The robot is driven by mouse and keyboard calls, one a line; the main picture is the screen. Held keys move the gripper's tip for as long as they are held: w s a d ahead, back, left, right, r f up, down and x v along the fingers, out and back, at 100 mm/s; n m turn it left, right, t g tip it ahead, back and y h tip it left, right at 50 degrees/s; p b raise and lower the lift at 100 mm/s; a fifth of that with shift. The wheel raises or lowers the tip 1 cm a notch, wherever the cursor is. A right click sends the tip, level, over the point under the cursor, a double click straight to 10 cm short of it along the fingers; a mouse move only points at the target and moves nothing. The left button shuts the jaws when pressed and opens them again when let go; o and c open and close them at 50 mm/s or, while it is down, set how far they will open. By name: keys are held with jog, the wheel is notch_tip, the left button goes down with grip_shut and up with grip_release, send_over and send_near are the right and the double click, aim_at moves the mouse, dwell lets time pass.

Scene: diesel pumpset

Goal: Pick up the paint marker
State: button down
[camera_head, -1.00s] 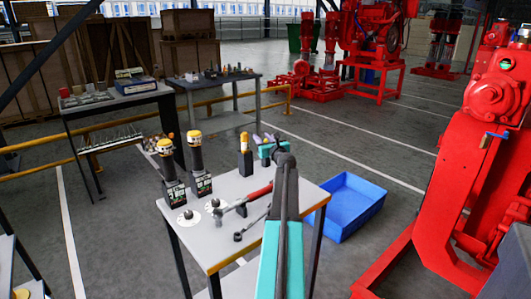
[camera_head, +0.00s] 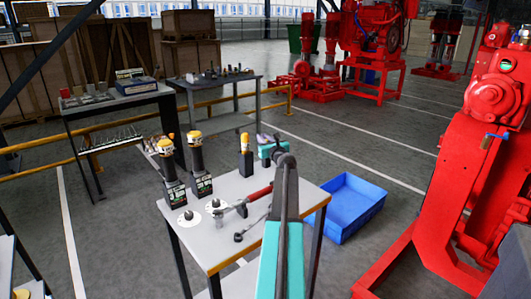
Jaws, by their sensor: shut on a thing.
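My gripper (camera_head: 264,140) is beyond the back edge of the grey table top, at the end of my teal and dark arm. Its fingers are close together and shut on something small. I take this to be the paint marker, but my wrist and fingers hide most of it, so its colour and tilt cannot be told. I cannot make out any other marker lying loose on the table top (camera_head: 232,190).
Two yellow-and-black tools (camera_head: 196,160) stand at the table's left. A slim yellow-topped dark item (camera_head: 246,156) stands just left of my gripper. A red-handled tool (camera_head: 248,198) lies in front. A blue bin (camera_head: 346,205) and red machinery (camera_head: 455,190) are to the right.

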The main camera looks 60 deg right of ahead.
notch_tip(320, 180, up, 10)
jog(key=p, duration=0.1)
jog(key=shift+p, duration=0.4)
jog(key=shift+s, duration=0.15)
dwell(0.9)
